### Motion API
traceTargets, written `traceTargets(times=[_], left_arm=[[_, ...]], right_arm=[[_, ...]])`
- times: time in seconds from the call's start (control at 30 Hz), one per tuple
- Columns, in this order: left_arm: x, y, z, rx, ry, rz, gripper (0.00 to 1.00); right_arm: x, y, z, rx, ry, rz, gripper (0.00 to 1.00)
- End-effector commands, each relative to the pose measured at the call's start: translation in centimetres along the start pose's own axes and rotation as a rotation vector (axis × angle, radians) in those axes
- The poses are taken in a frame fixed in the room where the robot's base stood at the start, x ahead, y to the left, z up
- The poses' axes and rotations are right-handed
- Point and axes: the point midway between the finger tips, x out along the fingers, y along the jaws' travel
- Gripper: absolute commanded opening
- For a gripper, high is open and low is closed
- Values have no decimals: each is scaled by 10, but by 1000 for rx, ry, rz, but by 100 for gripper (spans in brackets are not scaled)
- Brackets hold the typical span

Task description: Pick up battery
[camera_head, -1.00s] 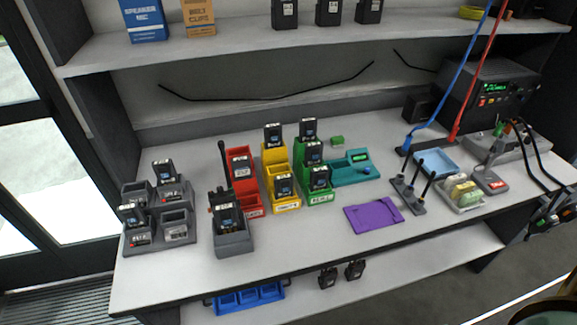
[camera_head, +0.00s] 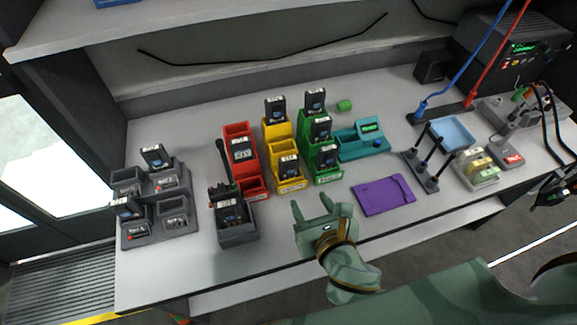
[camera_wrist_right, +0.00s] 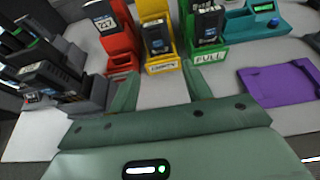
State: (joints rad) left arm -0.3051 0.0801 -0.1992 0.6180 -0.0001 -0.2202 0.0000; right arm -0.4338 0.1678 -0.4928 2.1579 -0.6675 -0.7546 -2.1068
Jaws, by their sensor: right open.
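Black batteries with blue-and-white labels stand in racks on the bench. The green rack (camera_head: 322,178), labelled FULL in the wrist view (camera_wrist_right: 212,57), holds a front battery (camera_head: 327,158), a middle one (camera_head: 319,128) and a back one (camera_head: 315,101). The yellow rack (camera_head: 287,187) holds a back battery (camera_head: 275,110) and a front one (camera_head: 289,166). The red rack (camera_head: 232,131) holds one battery (camera_head: 242,149). My right gripper (camera_head: 312,206) is open and empty, in front of the green and yellow racks; its fingers (camera_wrist_right: 159,88) point toward them. My left gripper is out of view.
A grey charger (camera_head: 168,228) with batteries stands at the left. A dark holder (camera_head: 237,236) with a black device stands left of my gripper. A purple mat (camera_head: 384,195), teal tester (camera_head: 362,142) and antenna stand (camera_head: 420,172) lie to the right. Bare bench lies around my gripper.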

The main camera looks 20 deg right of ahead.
Motion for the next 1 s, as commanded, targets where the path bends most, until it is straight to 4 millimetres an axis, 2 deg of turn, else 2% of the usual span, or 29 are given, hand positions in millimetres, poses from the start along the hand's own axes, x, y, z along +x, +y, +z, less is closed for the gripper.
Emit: traceTargets(times=[0.03,0.1,0.2,0.43,0.7,0.97,1.0], left_arm=[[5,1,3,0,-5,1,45],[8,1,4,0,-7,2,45],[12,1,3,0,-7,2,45],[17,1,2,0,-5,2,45],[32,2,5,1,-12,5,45],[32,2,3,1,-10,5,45],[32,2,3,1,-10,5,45]], right_arm=[[15,0,-2,0,-2,-1,49],[31,0,-2,1,-1,-1,49],[48,0,-2,2,-1,0,49],[68,1,-1,4,0,0,49],[109,4,1,4,2,2,49],[112,4,2,3,2,2,49],[112,4,2,3,2,2,44]])
